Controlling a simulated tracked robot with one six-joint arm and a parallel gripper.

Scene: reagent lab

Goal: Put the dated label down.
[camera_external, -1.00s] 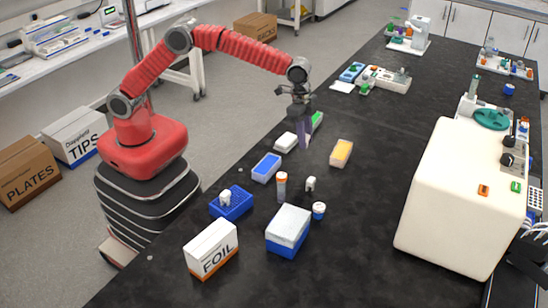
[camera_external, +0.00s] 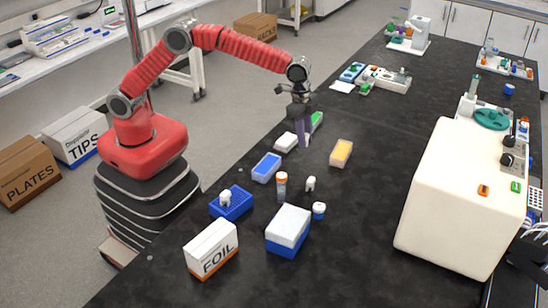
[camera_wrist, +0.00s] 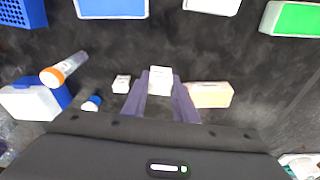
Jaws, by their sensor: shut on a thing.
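My gripper (camera_external: 304,143) points down over the black bench, between the white-topped box and the yellow box. In the wrist view, my gripper (camera_wrist: 160,88) has its two dark fingers closed on a small white piece (camera_wrist: 160,78), which I take to be the dated label. No writing on it can be read. In the external view the fingers mostly hide it. The fingertips look close to the bench top, but I cannot tell whether the label touches it.
Bare bench (camera_external: 375,190) lies to the right.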

